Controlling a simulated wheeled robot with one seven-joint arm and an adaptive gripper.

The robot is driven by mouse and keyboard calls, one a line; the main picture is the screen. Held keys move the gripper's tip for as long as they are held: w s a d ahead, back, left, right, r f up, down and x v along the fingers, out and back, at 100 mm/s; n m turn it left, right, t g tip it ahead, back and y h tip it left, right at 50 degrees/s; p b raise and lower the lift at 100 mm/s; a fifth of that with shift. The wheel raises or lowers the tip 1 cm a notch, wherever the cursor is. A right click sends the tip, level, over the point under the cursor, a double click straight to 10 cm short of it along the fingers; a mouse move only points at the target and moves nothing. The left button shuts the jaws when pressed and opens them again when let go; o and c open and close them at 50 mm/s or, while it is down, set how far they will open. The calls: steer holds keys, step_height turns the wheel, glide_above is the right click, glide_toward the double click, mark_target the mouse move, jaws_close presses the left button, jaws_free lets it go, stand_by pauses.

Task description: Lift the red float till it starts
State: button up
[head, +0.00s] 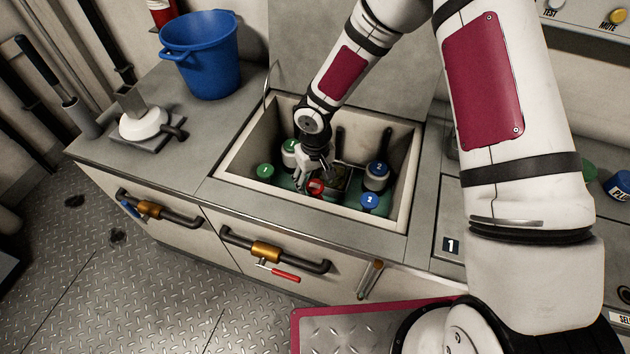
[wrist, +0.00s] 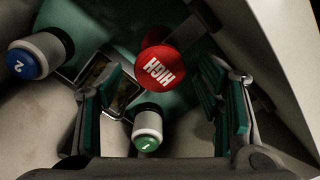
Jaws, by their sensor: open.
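The red float (head: 316,187) sits low in the sink basin, and its top reads "HIGH" upside down in the wrist view (wrist: 160,66). My gripper (head: 312,170) is down inside the basin just above the red float. In the wrist view, my gripper (wrist: 162,78) is open, with its green-padded fingers to either side of the float's line. The red float shows beyond and between the fingertips. I cannot tell how far below them it is. Nothing is held.
A small framed grate (wrist: 112,86) lies beside the red float. The basin rim (head: 300,214) surrounds my gripper. A blue bucket (head: 204,60) stands on the counter.

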jaws_close()
steer(key=shift+r+p, duration=1.45)
steer(key=shift+r, duration=1)
steer(key=shift+w, duration=0.1)
jaws_free()
step_height(320, 180, up, 12)
